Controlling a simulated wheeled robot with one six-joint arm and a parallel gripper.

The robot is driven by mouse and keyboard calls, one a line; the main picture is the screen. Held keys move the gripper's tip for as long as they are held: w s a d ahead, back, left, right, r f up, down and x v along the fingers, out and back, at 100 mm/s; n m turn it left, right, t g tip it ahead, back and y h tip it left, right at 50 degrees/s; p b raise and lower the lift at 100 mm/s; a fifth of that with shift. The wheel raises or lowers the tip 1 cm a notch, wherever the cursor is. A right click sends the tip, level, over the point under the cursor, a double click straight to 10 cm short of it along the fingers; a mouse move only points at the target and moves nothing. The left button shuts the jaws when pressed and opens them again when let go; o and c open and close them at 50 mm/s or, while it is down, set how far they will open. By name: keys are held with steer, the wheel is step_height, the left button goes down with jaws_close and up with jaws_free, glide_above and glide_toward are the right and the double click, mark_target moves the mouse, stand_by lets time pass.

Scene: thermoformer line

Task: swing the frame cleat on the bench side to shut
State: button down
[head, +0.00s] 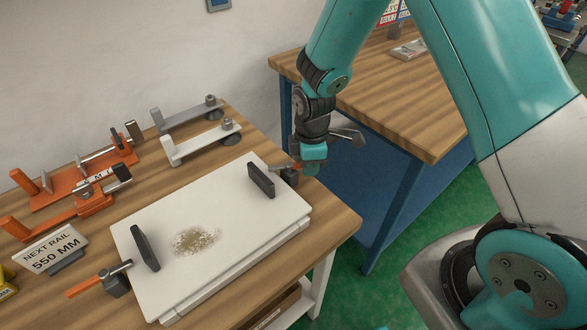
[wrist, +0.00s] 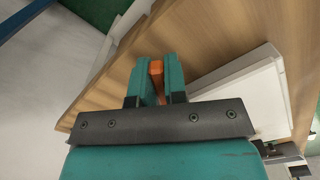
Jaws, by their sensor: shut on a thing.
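A white frame (head: 215,220) lies on the wooden table, with a dark cleat at each end. The cleat at the right end, on the bench side, has a dark base (head: 290,176) and an orange lever (head: 284,166). My gripper (head: 309,167) is at that cleat. In the wrist view, my gripper (wrist: 157,85) is shut on the orange lever (wrist: 156,68), which shows between the two teal fingers. Much of this cleat is hidden by my gripper. The other cleat (head: 115,279), at the front left, has its orange lever pointing left, away from the frame.
Two black pads (head: 261,180) (head: 145,248) stand on the frame, with brown grains between them. Orange clamps (head: 75,185) and pale clamps (head: 200,140) lie behind. A sign (head: 52,248) reads "NEXT RAIL 550 MM". A wooden bench (head: 400,110) with blue legs stands at the right.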

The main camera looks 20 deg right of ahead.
steer(key=w+n, duration=0.1)
steer(key=n, duration=0.2)
steer(key=shift+w, duration=0.15)
steer(key=w+n, duration=0.1)
steer(key=n, duration=0.2)
steer(key=shift+w+p, duration=0.15)
steer(key=shift+p, duration=0.25)
steer(key=c, duration=1.1)
jaws_free()
steer(key=shift+r, duration=0.1)
step_height(320, 180, up, 17)
steer(key=shift+r+b, duration=0.15)
steer(key=shift+b, duration=0.45)
